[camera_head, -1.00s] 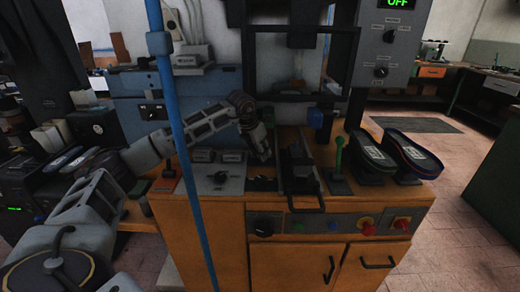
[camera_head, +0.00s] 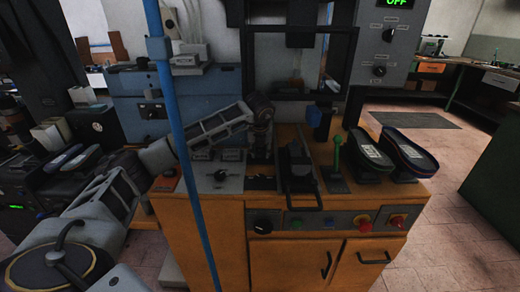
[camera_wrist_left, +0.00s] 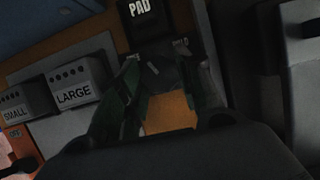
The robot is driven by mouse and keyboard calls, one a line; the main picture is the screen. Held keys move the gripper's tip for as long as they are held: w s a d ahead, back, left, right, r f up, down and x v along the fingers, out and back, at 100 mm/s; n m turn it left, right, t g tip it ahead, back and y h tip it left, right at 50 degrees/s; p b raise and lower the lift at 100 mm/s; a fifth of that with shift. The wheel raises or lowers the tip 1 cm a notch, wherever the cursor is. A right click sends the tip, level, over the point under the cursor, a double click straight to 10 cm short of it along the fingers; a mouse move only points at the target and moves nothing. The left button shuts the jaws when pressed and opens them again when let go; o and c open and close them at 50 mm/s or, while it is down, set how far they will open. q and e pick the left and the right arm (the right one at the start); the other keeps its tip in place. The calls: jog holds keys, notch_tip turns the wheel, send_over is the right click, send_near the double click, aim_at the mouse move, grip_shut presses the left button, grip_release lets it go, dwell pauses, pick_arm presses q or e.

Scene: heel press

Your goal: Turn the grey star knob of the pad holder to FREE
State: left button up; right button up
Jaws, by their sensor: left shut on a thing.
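My left gripper (camera_head: 261,158) points down at the small pad holder on the bench, left of the black clamp. In the left wrist view its two fingers (camera_wrist_left: 165,82) are closed around a dark grey shape, the star knob (camera_wrist_left: 160,72), just below a black block marked PAD (camera_wrist_left: 140,10). The knob is dim and mostly covered by the fingers. A partly covered label, seemingly HOLD (camera_wrist_left: 181,45), shows to its right. The FREE mark and the knob's pointer cannot be made out. My right gripper is in neither view.
Grey boxes marked SMALL (camera_wrist_left: 14,110) and LARGE (camera_wrist_left: 76,92) stand left of the gripper. A black clamp with a handle (camera_head: 304,195), a green lever (camera_head: 337,152) and two dark shoe-shaped pieces (camera_head: 370,155) stand to the right. A blue pole (camera_head: 180,130) crosses the head view.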

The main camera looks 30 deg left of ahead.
pick_arm(q)
jog(key=shift+w+d+r+n+g+y, duration=0.1)
jog(key=shift+n+g+y, duration=0.1)
jog(key=shift+n, duration=0.35)
jog(key=shift+r+n+g+y, duration=0.1)
jog(key=shift+n+y, duration=0.1)
jog(key=shift+n, duration=0.35)
jog(key=shift+f+n+y+p, duration=0.1)
jog(key=shift+n+y+p, duration=0.25)
jog(key=shift+n, duration=0.55)
jog(key=shift+g, duration=0.3)
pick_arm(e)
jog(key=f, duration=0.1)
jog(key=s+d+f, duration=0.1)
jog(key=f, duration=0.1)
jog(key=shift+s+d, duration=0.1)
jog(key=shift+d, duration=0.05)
pick_arm(q)
jog(key=o, duration=1)
jog(key=shift+o, duration=0.2)
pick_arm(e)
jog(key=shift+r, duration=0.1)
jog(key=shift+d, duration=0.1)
